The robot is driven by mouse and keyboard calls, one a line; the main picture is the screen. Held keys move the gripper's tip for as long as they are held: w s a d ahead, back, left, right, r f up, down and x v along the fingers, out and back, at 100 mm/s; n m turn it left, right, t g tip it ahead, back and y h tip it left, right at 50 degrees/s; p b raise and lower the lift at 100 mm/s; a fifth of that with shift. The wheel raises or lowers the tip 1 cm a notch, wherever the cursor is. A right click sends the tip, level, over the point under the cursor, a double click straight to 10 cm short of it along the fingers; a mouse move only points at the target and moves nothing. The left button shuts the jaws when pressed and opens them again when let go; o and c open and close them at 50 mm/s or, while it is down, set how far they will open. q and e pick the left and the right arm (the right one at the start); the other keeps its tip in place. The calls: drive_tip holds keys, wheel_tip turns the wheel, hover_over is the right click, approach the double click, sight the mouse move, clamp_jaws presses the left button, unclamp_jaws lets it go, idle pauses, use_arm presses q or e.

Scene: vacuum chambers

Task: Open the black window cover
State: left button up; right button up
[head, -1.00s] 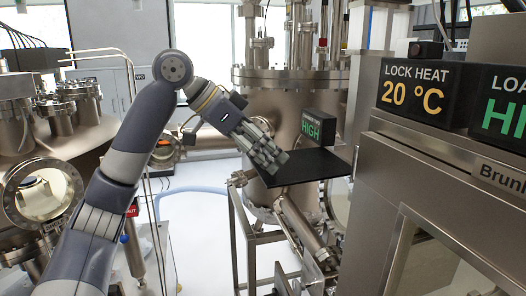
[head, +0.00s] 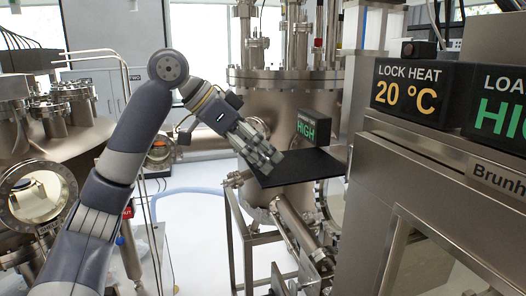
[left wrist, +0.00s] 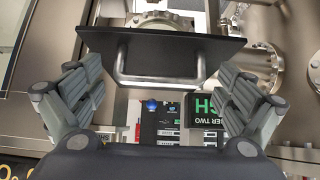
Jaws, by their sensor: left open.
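The black window cover (head: 305,167) is a flat dark plate in the middle of the head view, standing out roughly level in front of the steel chamber. In the left wrist view the cover (left wrist: 190,46) shows as a dark plate with a bent metal handle (left wrist: 160,82) on its near side. My left gripper (head: 262,158) is at the plate's left edge in the head view. In the left wrist view its open fingers (left wrist: 157,95) stand apart on both sides of the handle, with visible gaps. Contact with the plate cannot be told. My right gripper is not in view.
A black "HIGH" display (head: 313,127) sits just behind the plate. A steel cabinet (head: 440,185) with a "LOCK HEAT 20 °C" box (head: 412,92) fills the right side. A metal frame (head: 243,235) stands below the plate. Another chamber (head: 60,150) is at left.

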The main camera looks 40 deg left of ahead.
use_arm(q)
drive_tip(key=v, duration=1.1)
drive_tip(key=shift+r, duration=0.2)
drive_tip(key=shift+a, duration=0.1)
